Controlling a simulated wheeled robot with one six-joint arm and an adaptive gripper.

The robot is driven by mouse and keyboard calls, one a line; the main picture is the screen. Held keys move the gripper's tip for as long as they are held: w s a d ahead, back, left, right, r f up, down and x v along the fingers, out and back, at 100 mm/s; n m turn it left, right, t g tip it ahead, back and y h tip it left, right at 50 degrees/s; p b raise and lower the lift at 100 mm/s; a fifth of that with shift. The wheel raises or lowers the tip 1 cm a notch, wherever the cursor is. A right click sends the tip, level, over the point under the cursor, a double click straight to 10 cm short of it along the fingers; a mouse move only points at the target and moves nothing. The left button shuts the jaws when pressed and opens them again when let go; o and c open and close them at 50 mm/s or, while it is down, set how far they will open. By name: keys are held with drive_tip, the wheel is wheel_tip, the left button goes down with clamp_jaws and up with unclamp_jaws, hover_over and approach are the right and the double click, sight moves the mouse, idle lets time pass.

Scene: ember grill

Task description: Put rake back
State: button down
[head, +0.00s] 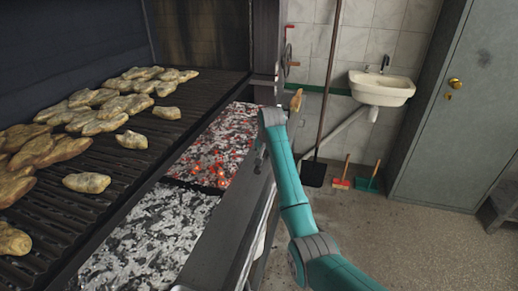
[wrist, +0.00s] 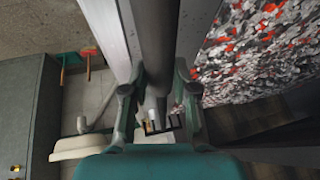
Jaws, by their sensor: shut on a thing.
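My gripper (wrist: 158,76) is shut on a dark round bar, which I take to be the rake's handle (wrist: 156,35). In the wrist view the bar runs from between the fingers to the top edge. In the head view my teal arm reaches to the grill's right edge, and its wrist hides most of the gripper and the bar. A short wooden piece (head: 296,100) shows just right of the wrist; I cannot tell whether it belongs to the rake. The rake's head is not seen.
The ember bed (head: 212,150) glows beside the arm, below a grate (head: 150,137) with several pieces of food. A long-handled black shovel (head: 314,173) leans at the tiled wall. A sink (head: 381,88), red and green brushes, and a grey cabinet (head: 440,120) stand right. Floor between is clear.

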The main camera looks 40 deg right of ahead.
drive_tip(key=shift+d+f, duration=0.15)
drive_tip(key=shift+d, duration=0.25)
drive_tip(key=shift+f, duration=2.1)
drive_tip(key=shift+c, duration=2.1)
unclamp_jaws()
drive_tip(key=shift+f, duration=0.1)
drive_tip(key=v, duration=0.9)
